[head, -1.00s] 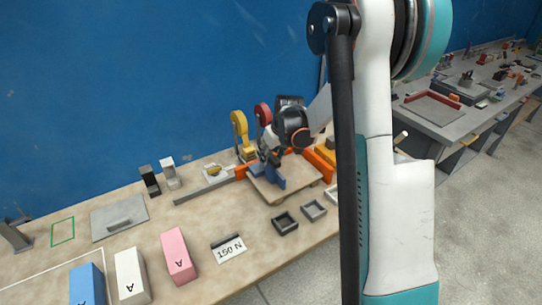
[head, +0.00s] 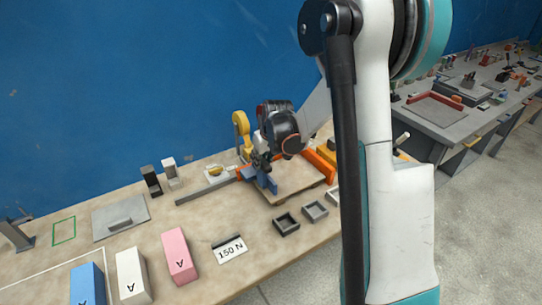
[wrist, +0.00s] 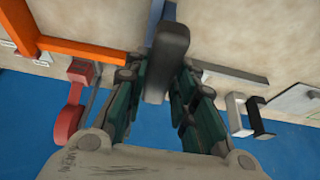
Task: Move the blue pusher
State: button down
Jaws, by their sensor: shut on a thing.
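The blue pusher (head: 268,182) stands at the left edge of a tan board (head: 295,181), in the head view. My gripper (head: 262,164) is right above it, partly hidden by its own wrist. In the wrist view, my gripper (wrist: 157,82) is shut around a dark grey upright bar, which looks like the pusher's handle (wrist: 168,45). A small bluish part shows beyond the bar's top end. Whether the pusher touches the board cannot be told.
Orange rails (head: 318,163) border the board. A yellow upright part (head: 242,135) stands behind. Two small trays (head: 286,223) sit in front. A grey rail (head: 208,190) lies to the left. Pink (head: 179,255), white and blue blocks stand front left.

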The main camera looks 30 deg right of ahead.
jog(key=a, duration=1.6)
jog(key=shift+s+b, duration=0.3)
jog(key=shift+b, duration=0.1)
jog(key=c, duration=1.8)
grip_release()
jog(key=o, duration=0.5)
jog(key=shift+a, duration=0.2)
jog(key=shift+d, duration=0.15)
jog(key=v, duration=1.2)
jog(key=shift+w, duration=0.1)
